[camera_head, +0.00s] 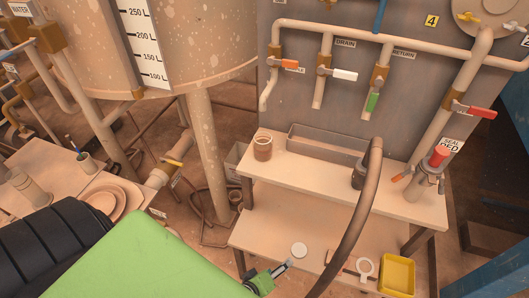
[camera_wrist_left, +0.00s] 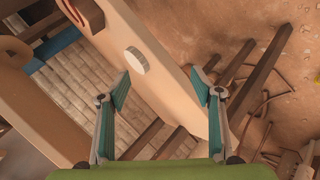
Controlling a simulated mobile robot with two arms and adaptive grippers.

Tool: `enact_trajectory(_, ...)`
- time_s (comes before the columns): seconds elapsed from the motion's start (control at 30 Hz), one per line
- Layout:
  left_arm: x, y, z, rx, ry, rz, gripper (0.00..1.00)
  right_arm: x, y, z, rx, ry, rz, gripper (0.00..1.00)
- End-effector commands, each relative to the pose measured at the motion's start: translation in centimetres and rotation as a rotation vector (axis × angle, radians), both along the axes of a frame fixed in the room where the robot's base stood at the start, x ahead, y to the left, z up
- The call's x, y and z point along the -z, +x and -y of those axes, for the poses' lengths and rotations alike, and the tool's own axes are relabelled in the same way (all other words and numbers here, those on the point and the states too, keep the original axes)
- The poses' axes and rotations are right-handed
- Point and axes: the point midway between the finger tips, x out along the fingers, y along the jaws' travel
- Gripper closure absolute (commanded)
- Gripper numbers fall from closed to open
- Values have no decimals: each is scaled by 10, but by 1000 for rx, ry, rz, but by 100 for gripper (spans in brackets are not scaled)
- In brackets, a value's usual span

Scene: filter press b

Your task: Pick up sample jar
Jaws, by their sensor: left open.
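An open brown-and-cream jar (camera_head: 262,147), which looks like the sample jar, stands upright on the left end of the upper shelf. A small round white lid or squat jar (camera_head: 299,250) rests on the lower shelf; I cannot tell which it is. It also shows in the left wrist view (camera_wrist_left: 137,62), beyond the fingers and left of the space between them. My left gripper (camera_head: 283,267) is just left of and nearer than this white piece, not touching it. Its fingers (camera_wrist_left: 160,92) are spread with nothing between them. My right gripper is not in view.
The upper shelf (camera_head: 330,181) overhangs the lower shelf (camera_head: 270,225). A thick brown hose (camera_head: 352,225) arches down past both. A yellow tray (camera_head: 398,275) and a white ring-headed item (camera_head: 365,268) lie at the lower right. A tank leg (camera_head: 207,150) stands left.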

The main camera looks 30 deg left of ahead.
Motion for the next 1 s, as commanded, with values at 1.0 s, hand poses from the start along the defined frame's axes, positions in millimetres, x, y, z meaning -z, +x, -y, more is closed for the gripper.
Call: enact_trajectory(1.0,-344,135,-161,-1063,-1907,823,41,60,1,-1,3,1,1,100)
